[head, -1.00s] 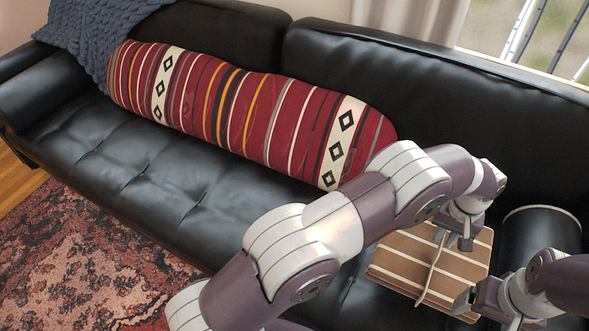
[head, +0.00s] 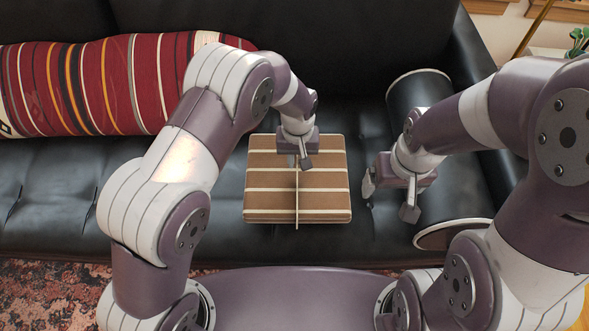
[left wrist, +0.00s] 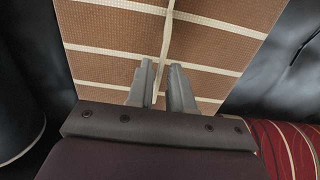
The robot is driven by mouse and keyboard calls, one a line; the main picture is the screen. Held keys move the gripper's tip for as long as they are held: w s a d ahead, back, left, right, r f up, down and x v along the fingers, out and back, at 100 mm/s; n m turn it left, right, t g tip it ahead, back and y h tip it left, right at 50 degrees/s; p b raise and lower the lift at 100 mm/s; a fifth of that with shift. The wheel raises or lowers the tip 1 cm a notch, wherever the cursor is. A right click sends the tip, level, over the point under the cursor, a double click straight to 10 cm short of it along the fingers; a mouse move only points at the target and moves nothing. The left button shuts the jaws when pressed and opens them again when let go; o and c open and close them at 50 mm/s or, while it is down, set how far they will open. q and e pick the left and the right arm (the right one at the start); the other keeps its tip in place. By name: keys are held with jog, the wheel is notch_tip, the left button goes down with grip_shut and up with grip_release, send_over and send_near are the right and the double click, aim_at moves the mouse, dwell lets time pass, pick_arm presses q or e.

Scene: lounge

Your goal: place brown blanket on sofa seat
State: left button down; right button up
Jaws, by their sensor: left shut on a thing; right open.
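The brown blanket (head: 270,180), folded flat with cream stripes, is at the sofa seat (head: 370,235), right of the red cushion. I cannot tell whether its underside is touching the seat. A thin cream-edged ridge stands along its middle. My left gripper (head: 300,160) is over the blanket, shut on this ridge. In the left wrist view, the fingers (left wrist: 162,88) pinch the ridge, with the striped blanket (left wrist: 110,45) spread on both sides. My right gripper (head: 389,197) is open and empty, to the right of the blanket and apart from it.
A long red striped cushion (head: 110,85) lies along the backrest at left. A black round bolster (head: 420,90) is at the right by the armrest, partly behind my right arm. A patterned rug (head: 50,290) lies in front of the sofa.

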aim_at(295, 165)
pick_arm(q)
jog(key=shift+s+a+f, duration=0.1)
jog(key=shift+a+f, duration=0.1)
jog(key=shift+a, duration=0.05)
jog(key=shift+f, duration=0.35)
notch_tip(295, 165, down, 3)
jog(key=shift+f+b, duration=0.2)
jog(key=shift+b, duration=0.65)
jog(key=shift+r, duration=0.1)
jog(key=c, duration=1)
grip_release()
jog(key=shift+f, duration=0.2)
jog(key=shift+r, duration=0.1)
